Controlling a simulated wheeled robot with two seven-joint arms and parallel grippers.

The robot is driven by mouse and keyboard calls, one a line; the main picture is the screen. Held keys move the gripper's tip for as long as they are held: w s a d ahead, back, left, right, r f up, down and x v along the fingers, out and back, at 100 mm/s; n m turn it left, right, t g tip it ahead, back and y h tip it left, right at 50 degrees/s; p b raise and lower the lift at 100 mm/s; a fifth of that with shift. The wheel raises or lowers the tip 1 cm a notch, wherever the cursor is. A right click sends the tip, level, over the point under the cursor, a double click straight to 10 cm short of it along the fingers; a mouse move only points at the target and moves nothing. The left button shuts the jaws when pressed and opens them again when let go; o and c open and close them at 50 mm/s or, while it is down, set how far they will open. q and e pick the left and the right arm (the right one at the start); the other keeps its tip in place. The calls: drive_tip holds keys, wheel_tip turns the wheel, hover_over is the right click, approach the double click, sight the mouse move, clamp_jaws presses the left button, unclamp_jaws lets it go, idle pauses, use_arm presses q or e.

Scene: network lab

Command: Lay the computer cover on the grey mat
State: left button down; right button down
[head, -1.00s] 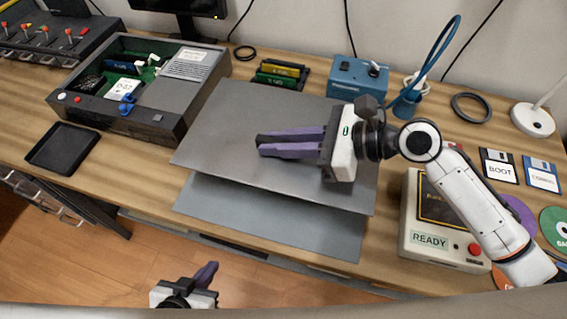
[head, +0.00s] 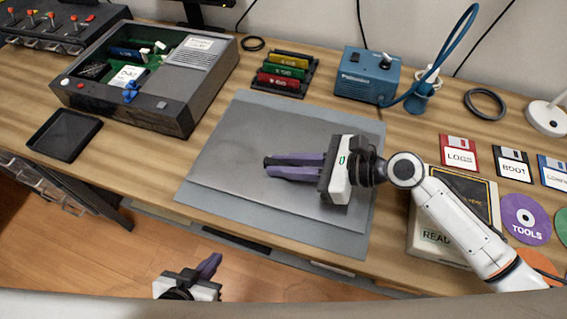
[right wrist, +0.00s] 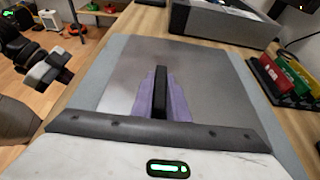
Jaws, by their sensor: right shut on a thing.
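The computer cover (head: 225,170) is a flat, dark grey metal sheet over the lighter grey mat (head: 260,105) on the table. Mat shows along the cover's back, right and front edges. In the right wrist view the cover (right wrist: 205,75) lies flat-looking within the mat (right wrist: 105,65). My right gripper (head: 268,165) is above the cover, its purple fingers shut on a black part (right wrist: 161,90) in the middle of the cover, likely its handle. Whether the cover touches the mat is hard to tell. My left gripper (head: 212,268) is low at the front, off the table, its fingers partly visible.
The opened computer case (head: 150,85) stands at back left, a black tray (head: 64,135) before it. A rack of coloured cartridges (head: 283,75) and a blue box (head: 366,76) stand behind the mat. Floppy disks (head: 511,164) and discs (head: 526,218) lie right.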

drive_tip(key=c, duration=2.2)
unclamp_jaws()
drive_tip(key=shift+f, duration=0.15)
drive_tip(key=o, duration=0.5)
drive_tip(key=shift+d+r, duration=0.2)
drive_tip(key=shift+r, duration=0.05)
drive_tip(key=v, duration=1.1)
drive_tip(key=shift+s+d+r, duration=0.15)
drive_tip(key=shift+d, duration=0.15)
